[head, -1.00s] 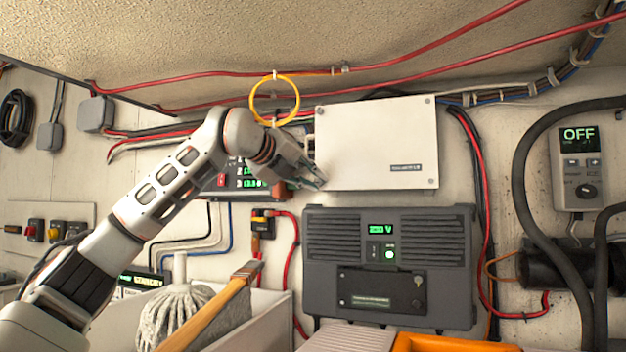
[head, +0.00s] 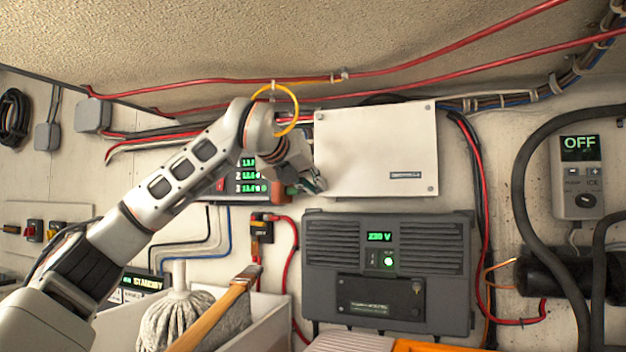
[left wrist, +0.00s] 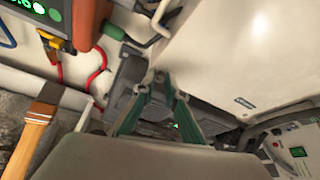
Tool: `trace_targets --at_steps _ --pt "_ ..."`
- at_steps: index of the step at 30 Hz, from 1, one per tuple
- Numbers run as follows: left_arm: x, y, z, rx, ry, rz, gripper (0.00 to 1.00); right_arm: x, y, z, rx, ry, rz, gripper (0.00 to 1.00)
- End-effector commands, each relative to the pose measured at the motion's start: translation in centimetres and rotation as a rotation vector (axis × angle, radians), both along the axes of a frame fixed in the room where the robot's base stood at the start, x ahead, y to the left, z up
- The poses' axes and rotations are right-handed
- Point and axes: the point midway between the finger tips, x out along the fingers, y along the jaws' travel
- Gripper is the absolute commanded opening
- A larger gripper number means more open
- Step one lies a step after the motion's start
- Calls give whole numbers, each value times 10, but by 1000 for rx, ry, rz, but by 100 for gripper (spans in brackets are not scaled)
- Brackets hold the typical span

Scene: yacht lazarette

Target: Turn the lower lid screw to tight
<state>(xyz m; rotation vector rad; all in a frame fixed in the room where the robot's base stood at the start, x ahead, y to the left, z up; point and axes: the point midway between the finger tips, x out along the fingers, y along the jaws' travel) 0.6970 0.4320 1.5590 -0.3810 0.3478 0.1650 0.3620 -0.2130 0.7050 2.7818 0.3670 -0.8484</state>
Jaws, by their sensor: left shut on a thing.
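The white box lid (head: 375,150) is on the wall, with small screws at its corners. The upper left screw (head: 320,117) and the lower right screw (head: 430,189) show in the head view. My left gripper (head: 319,186) is at the lid's lower left corner, and its fingers hide the screw there. In the left wrist view, the green-sided fingers (left wrist: 163,88) close in at the corner of the white lid (left wrist: 235,50). They are shut on the lower lid screw, which is mostly hidden between the tips. My right gripper is not in view.
A dark inverter (head: 388,270) reading 230 V is just below the lid. A green-lit display panel (head: 248,178) is behind my left gripper. An orange ring (head: 289,98) and red cables run above. A mop (head: 178,315) and wooden handle (head: 215,312) stand below my arm.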

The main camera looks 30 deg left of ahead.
Motion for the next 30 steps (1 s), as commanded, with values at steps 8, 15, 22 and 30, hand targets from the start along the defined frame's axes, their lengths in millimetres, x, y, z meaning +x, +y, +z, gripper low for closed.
trace_targets --at_steps 8,15,22,30 --pt "0 -4 2 259 60 0 0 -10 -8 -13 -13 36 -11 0" --pt "1 -6 1 481 114 1 0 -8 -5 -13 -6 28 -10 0" --pt "1 -8 -1 691 165 1 0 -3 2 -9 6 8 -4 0" --pt "2 -11 -2 907 217 1 0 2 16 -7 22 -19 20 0"
